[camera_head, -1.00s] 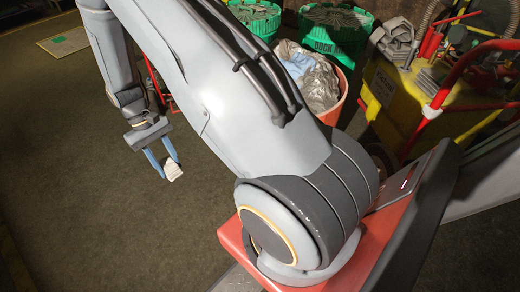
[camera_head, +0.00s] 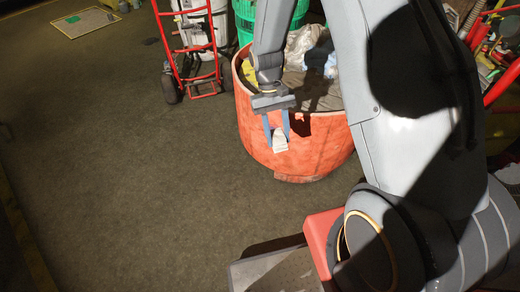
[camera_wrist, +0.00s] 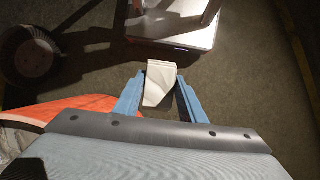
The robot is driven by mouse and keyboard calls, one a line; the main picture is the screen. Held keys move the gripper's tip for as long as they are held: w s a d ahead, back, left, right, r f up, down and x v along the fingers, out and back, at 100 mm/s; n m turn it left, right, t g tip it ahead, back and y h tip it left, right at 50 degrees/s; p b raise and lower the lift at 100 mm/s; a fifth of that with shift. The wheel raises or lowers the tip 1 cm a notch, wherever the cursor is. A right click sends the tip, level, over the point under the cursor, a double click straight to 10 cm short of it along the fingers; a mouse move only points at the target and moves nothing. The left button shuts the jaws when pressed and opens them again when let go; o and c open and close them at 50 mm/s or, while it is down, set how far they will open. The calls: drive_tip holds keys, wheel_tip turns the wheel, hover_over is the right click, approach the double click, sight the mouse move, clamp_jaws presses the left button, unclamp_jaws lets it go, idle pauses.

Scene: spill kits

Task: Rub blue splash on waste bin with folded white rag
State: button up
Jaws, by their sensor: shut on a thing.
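The waste bin (camera_head: 310,155) is a round, worn orange tub in the head view, filled with crumpled grey, white and bluish waste. Its orange edge also shows at the left in the wrist view (camera_wrist: 75,103). My gripper (camera_head: 279,138) is shut on the folded white rag (camera_head: 280,144), which sticks out beyond the blue fingers. In the wrist view the rag (camera_wrist: 160,83) sits between the two fingertips. In the head view the gripper and rag overlap the bin's near wall; I cannot tell whether the rag touches it. I cannot make out a blue splash on the bin.
A red hand truck (camera_head: 190,50) with black wheels stands behind and left of the bin. A green drum (camera_head: 243,18) stands behind the bin. A pale mat or board (camera_head: 87,22) lies at the far left. The dark floor left of the bin is clear.

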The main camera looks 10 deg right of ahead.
drive_tip(key=w+d+f+t+h+b, duration=0.2)
drive_tip(key=f+h+b, duration=0.2)
drive_tip(key=f+b, duration=0.65)
drive_tip(key=w+d+f+t+h+b, duration=0.15)
drive_tip(key=f+h+b, duration=0.35)
drive_tip(key=b, duration=1)
drive_tip(key=w+a+f+n+t+h+b, duration=0.1)
drive_tip(key=w+a+f+t+h+b, duration=0.1)
drive_tip(key=w+a+f+t+b, duration=0.65)
drive_tip(key=w+d+f+n+h+b, duration=0.15)
drive_tip(key=w+b, duration=0.45)
drive_tip(key=b, duration=0.8)
drive_tip(key=shift+m+h, duration=0.25)
drive_tip(key=shift+h, duration=0.2)
drive_tip(key=shift+w+d+f+b, duration=0.1)
drive_tip(key=shift+w+d+b, duration=0.1)
drive_tip(key=shift+w+d, duration=0.45)
drive_tip(key=shift+w+d+f+b, duration=0.15)
drive_tip(key=shift+w+d, duration=0.35)
drive_tip(key=shift+w, duration=0.4)
drive_tip(key=shift+w+d+b, duration=0.2)
drive_tip(key=shift+w+d, duration=0.35)
drive_tip(key=shift+w, duration=0.2)
drive_tip(key=shift+w+d, duration=0.75)
drive_tip(key=shift+w, duration=0.1)
